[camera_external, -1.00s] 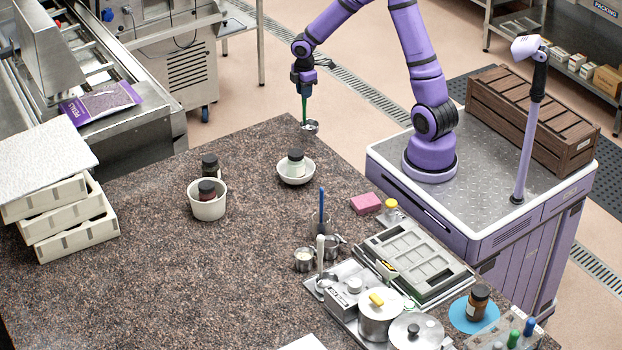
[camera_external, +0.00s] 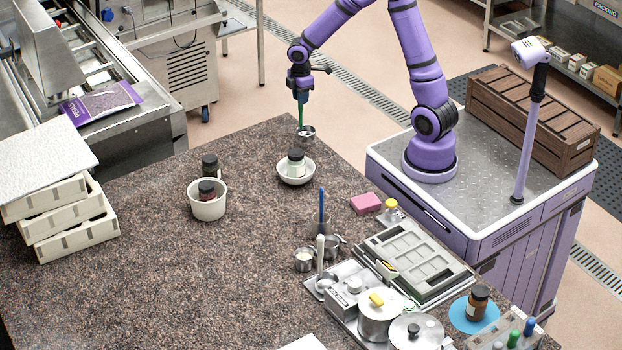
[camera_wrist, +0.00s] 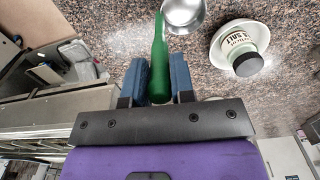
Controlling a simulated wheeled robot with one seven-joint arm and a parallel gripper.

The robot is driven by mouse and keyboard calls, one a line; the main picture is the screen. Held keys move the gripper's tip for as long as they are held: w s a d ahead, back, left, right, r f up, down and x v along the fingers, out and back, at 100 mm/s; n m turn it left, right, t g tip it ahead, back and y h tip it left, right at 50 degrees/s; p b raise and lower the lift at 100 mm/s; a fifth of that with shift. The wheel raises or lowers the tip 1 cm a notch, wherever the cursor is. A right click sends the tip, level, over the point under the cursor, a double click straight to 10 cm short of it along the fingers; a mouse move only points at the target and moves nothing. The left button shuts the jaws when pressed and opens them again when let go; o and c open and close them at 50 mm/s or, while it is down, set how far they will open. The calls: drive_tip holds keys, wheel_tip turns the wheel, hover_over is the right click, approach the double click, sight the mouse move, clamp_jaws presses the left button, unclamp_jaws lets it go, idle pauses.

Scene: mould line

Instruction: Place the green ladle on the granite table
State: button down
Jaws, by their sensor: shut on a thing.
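My gripper (camera_external: 301,93) is at the far corner of the granite table (camera_external: 250,270), shut on the green ladle (camera_external: 300,115). The ladle hangs down, its metal bowl (camera_external: 306,131) lowest, over or at the table's far edge; whether the bowl touches the surface I cannot tell. In the wrist view the green handle (camera_wrist: 159,55) sits between the blue finger pads (camera_wrist: 160,80), and the steel bowl (camera_wrist: 184,14) shows beyond it over granite.
A white bowl (camera_external: 282,177) holding a dark-lidded jar (camera_external: 296,160) stands just in front of the ladle. A white pot (camera_external: 207,210) and a dark jar (camera_external: 210,166) stand to the left. A pink sponge (camera_external: 366,203) lies to the right. The table's front left is clear.

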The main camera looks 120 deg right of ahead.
drive_tip(key=w+a+n, duration=0.1)
drive_tip(key=w+a, duration=0.4)
drive_tip(key=w, duration=0.6)
drive_tip(key=w+a, duration=0.5)
drive_tip(key=w, duration=0.5)
drive_tip(key=w+a+m, duration=0.1)
drive_tip(key=w+a, duration=0.3)
drive_tip(key=a, duration=0.5)
drive_tip(key=w+a+f+m, duration=0.1)
drive_tip(key=w+a, duration=0.4)
drive_tip(key=a, duration=0.5)
drive_tip(key=w+a+m, duration=0.1)
drive_tip(key=w+a, duration=0.4)
drive_tip(key=a, duration=0.5)
drive_tip(key=shift+a+f+m, duration=0.15)
drive_tip(key=shift+f+m, duration=0.05)
drive_tip(key=shift+m, duration=0.2)
drive_tip(key=shift+w, duration=0.1)
